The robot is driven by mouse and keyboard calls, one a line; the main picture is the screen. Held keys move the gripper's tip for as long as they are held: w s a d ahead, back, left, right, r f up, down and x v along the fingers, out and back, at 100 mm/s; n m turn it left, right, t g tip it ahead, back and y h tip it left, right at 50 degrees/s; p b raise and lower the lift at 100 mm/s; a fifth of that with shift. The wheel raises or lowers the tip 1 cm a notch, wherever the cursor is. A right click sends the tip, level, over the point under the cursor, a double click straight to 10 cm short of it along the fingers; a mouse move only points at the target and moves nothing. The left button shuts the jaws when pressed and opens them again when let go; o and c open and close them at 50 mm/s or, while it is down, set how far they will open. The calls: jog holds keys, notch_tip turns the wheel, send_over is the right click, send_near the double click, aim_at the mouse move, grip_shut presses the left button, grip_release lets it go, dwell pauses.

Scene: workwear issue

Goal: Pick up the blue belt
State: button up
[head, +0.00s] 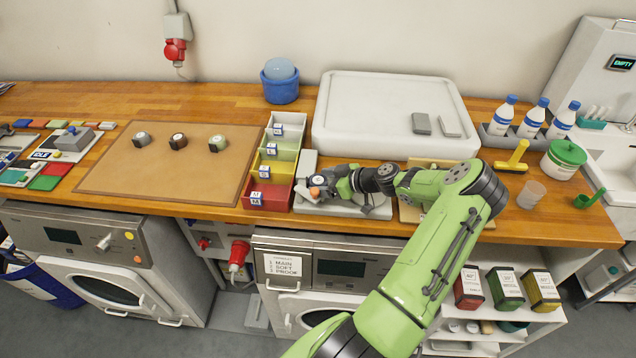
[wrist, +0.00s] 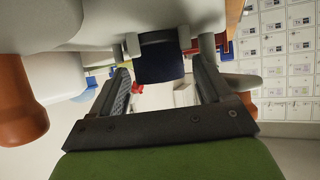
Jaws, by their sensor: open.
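My gripper (head: 322,186) is low over the grey stand (head: 345,208) at the front of the bench, just right of the coloured bins. In the wrist view, my open gripper (wrist: 160,75) has a dark navy piece (wrist: 160,57) between and beyond its fingers, probably the blue belt. It seems to hang among pale grey parts, and no grip on it shows. In the head view my gripper and arm largely hide this spot.
Stacked bins, with a red one (head: 266,196) in front, stand close left of my gripper. A large white tray (head: 345,120) lies behind it. White bottles (head: 533,117), a yellow-handled tool (head: 515,158) and a green-lidded tub (head: 565,160) stand to the right.

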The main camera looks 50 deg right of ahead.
aim_at(322, 182)
jog(key=shift+w+f, duration=0.15)
jog(key=shift+w, duration=0.1)
jog(key=shift+s+a, duration=0.1)
jog(key=c, duration=0.9)
notch_tip(322, 182, up, 10)
jog(key=shift+r, duration=0.1)
